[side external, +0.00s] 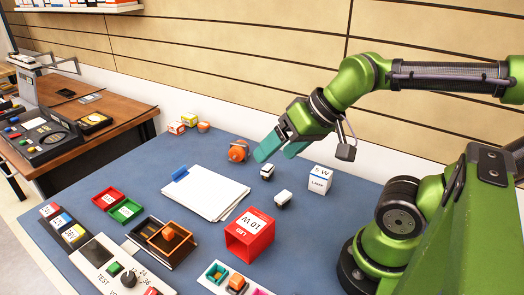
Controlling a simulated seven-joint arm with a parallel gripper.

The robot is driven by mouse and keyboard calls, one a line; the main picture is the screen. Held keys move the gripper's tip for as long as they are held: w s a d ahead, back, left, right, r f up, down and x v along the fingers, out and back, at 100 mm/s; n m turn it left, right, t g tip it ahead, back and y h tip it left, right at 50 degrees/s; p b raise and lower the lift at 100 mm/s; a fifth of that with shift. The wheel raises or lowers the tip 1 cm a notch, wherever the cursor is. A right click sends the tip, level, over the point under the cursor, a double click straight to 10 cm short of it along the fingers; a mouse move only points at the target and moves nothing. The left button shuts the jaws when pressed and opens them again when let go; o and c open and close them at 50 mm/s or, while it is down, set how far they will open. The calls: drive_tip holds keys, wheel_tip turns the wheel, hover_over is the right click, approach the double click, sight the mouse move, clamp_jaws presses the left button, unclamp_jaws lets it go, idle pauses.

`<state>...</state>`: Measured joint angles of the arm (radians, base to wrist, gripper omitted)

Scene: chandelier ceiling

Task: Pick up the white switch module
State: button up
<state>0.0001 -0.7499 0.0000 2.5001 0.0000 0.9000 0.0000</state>
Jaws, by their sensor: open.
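Two small white blocks with dark parts lie on the blue table, and either could be the white switch module. One white block (267,172) is just below my gripper's fingertips in the picture. The other white block (284,199) is a little nearer the camera, to the lower right. My gripper (275,156) has two teal fingers, spread apart with nothing seen between them. It points down and left above the table, near the first block. I cannot tell its exact height or whether a finger touches the block.
A white-and-blue box marked "SW" (319,181) stands right of the blocks. An orange round item (238,151) sits left of my gripper. A paper stack (206,192) and an open red box (250,236) are nearer the camera. Several trays and a control panel (110,264) fill the front left.

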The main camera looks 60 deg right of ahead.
drive_tip(key=w+d+f+m+g+h, duration=0.1)
drive_tip(key=w+d+f+m+h, duration=0.15)
drive_tip(key=d, duration=0.45)
drive_tip(key=n+g, duration=0.2)
drive_tip(key=n, duration=0.1)
approach(269, 167)
drive_tip(key=s+r, duration=0.4)
drive_tip(key=r, duration=0.1)
drive_tip(key=w+n, duration=0.2)
drive_tip(key=n, duration=0.3)
drive_tip(key=shift+m+y, duration=0.25)
drive_tip(key=shift+y, duration=0.2)
drive_tip(key=x, duration=1.1)
drive_tip(key=d+x, duration=0.1)
drive_tip(key=x, duration=0.4)
drive_tip(key=shift+w+f, duration=0.15)
drive_tip(key=shift+f, duration=0.05)
drive_tip(key=shift+c, duration=0.2)
drive_tip(key=c, duration=1)
